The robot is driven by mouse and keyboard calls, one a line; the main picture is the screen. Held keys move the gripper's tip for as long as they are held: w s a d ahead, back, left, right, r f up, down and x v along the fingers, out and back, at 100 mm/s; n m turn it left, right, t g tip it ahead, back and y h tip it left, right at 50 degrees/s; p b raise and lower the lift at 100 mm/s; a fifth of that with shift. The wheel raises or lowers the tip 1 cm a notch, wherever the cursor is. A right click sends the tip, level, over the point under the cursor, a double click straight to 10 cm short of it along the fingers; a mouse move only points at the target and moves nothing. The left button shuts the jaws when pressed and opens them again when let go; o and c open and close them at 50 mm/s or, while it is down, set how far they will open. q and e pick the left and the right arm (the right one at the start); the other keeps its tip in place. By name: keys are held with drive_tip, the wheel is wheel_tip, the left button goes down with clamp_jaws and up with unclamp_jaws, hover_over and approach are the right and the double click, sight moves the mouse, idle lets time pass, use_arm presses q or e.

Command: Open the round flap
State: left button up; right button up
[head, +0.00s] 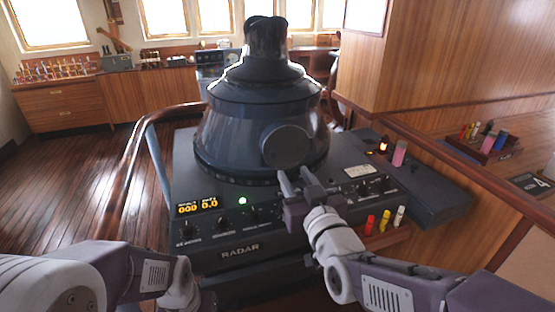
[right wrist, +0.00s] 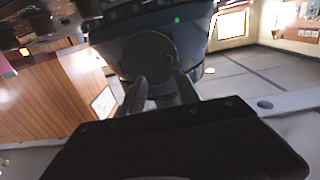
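The round flap (head: 286,146) is a dark grey disc on the front of the radar's dark cone-shaped hood (head: 225,130). It looks closed, lying flat against the hood. The flap also shows in the right wrist view (right wrist: 148,54), just beyond the fingers. My right gripper (head: 296,172) is just below and in front of the flap, pointing at it. Its two fingers are apart with nothing between them; they also show in the right wrist view (right wrist: 160,88). I cannot tell whether a fingertip touches the flap. My left arm is at the lower left, its fingers out of sight.
The radar console (head: 272,228) has knobs and a lit yellow display (head: 197,207). Coloured cylinders (head: 384,222) stand at its right front. A wooden handrail (head: 130,185) curves along the left, and another rail and a wood panel stand right. The floor at left is clear.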

sight(274, 155)
drive_tip(key=shift+y, duration=0.3)
drive_tip(key=x, duration=0.4)
drive_tip(key=a+x, duration=0.1)
drive_tip(key=x, duration=0.4)
drive_tip(key=shift+s+a+f+p, duration=0.15)
drive_tip(key=shift+s+p, duration=0.05)
drive_tip(key=shift+p, duration=0.2)
clamp_jaws()
idle(0.7)
